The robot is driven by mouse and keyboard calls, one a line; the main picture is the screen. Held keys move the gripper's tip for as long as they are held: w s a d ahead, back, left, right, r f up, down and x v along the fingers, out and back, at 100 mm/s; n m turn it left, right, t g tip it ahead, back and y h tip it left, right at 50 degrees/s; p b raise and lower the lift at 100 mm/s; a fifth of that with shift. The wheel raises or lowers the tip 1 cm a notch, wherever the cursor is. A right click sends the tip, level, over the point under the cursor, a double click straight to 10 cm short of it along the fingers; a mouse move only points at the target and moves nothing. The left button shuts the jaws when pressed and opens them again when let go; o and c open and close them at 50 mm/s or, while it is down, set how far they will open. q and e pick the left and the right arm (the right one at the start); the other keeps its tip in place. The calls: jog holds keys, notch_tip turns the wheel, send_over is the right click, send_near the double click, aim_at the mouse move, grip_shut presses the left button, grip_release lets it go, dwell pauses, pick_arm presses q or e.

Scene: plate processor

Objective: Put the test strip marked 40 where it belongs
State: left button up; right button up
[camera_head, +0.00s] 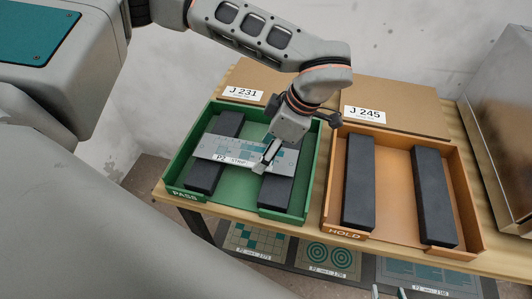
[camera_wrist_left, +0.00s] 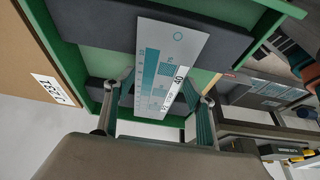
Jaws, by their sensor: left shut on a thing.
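The test strip (camera_head: 222,149) is a light grey plate with teal marks and a white label. It lies across the two dark bars in the green PASS tray (camera_head: 176,180). In the left wrist view the strip (camera_wrist_left: 172,62) shows the number 40. My left gripper (camera_head: 270,154) reaches down over the tray and is shut on the strip near its right end in the head view. Its fingers (camera_wrist_left: 158,108) stand at either side of the strip in the wrist view. My right gripper (camera_head: 389,292) shows only its fingertips at the bottom edge, apart and empty.
The orange HOLD tray (camera_head: 387,212) stands right of the green tray, with two bare dark bars. A metal box (camera_head: 500,105) stands at far right. Patterned plates (camera_head: 330,257) lie on a lower shelf.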

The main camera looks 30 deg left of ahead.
pick_arm(q)
jog(key=shift+f, duration=0.8)
jog(key=o, duration=0.8)
jog(key=shift+f, duration=0.1)
jog(key=shift+o, duration=0.2)
jog(key=v, duration=1.2)
